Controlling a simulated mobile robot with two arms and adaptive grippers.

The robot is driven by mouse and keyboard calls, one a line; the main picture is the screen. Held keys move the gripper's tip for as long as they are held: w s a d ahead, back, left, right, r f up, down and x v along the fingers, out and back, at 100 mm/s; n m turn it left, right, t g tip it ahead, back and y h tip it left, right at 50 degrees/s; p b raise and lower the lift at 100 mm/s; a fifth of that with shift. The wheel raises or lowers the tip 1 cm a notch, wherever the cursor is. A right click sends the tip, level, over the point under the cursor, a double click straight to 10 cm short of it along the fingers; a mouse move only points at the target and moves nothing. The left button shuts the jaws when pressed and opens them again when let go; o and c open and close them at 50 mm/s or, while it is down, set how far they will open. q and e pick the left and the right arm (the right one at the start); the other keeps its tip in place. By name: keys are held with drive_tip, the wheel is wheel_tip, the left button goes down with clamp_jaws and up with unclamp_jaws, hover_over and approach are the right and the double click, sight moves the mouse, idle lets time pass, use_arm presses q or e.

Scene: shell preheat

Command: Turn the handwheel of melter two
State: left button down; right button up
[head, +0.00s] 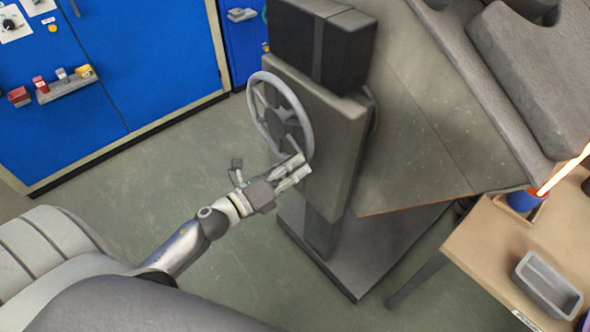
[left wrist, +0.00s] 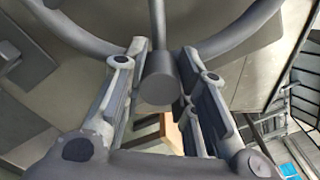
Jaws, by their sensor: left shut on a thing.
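The grey spoked handwheel (head: 284,118) is mounted upright on the side of the grey machine housing (head: 335,135). My left gripper (head: 299,169) is at the lower right part of the wheel's rim. In the left wrist view, a short round grey handle (left wrist: 159,78) sticks out from the wheel rim (left wrist: 236,38) between the two fingers of my left gripper (left wrist: 160,95). The fingers are shut on this handle. My right gripper is not in view. No label that names the melter can be read.
A blue cabinet (head: 95,75) with a knob and a small shelf of colored items stands at the left. A wooden table (head: 475,245) at the lower right bears a grey tray (head: 547,285) and a blue cup (head: 522,200) near a glowing orange rod (head: 565,168). The floor left of the machine is clear.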

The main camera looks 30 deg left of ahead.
use_arm(q)
drive_tip(key=shift+a+f, duration=0.1)
drive_tip(key=shift+f, duration=0.25)
drive_tip(key=c, duration=1.1)
unclamp_jaws()
drive_tip(key=shift+r, duration=0.1)
drive_tip(key=shift+c, duration=0.2)
drive_tip(key=v, duration=1.2)
drive_tip(key=s+a+f+n+g+y, duration=0.25)
drive_tip(key=f+n, duration=0.65)
drive_tip(key=f, duration=0.7)
drive_tip(key=s+a+f+n+g+y, duration=0.1)
drive_tip(key=s+f+n+g+y, duration=0.25)
drive_tip(key=f+n, duration=0.85)
drive_tip(key=s+d+f+n+g, duration=0.2)
drive_tip(key=s+f+g, duration=0.1)
drive_tip(key=s+f, duration=0.4)
drive_tip(key=s+d+f+n+g, duration=0.3)
drive_tip(key=s+f, duration=0.5)
drive_tip(key=s+d+f+n+g+y, duration=0.1)
drive_tip(key=s+d+f+n+g, duration=0.1)
drive_tip(key=s+f, duration=0.5)
drive_tip(key=shift+s+d+f+n+g+p, duration=0.2)
drive_tip(key=shift+s+d+n+g+p, duration=0.25)
drive_tip(key=shift+s+g, duration=0.3)
